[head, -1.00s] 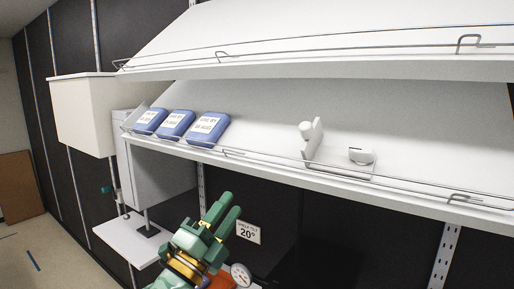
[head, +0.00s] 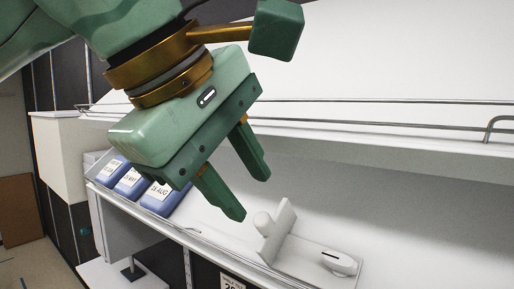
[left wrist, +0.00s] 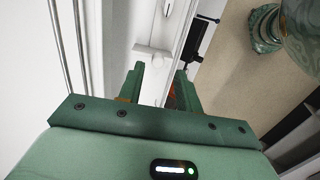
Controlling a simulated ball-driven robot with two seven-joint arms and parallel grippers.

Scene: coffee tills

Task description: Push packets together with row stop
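Three blue packets with white date labels stand in a row at the left end of the tilted white shelf: the far one (head: 113,167), the middle one (head: 131,181) and the near one (head: 158,199). The row stop (head: 279,232) is white, with an upright plate, a knob and a low base, and stands right of the packets with a gap between. My left gripper (head: 252,197) is open and empty, fingers pointing down, in front of and above the stop. The left wrist view shows the stop (left wrist: 150,57) beyond the fingers. My right gripper is not in view.
A wire rail edges the upper shelf (head: 400,148), close behind my left gripper. A front rail runs along the lower shelf. A cream box (head: 65,160) hangs at the left. The shelf between the near packet and the stop looks clear.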

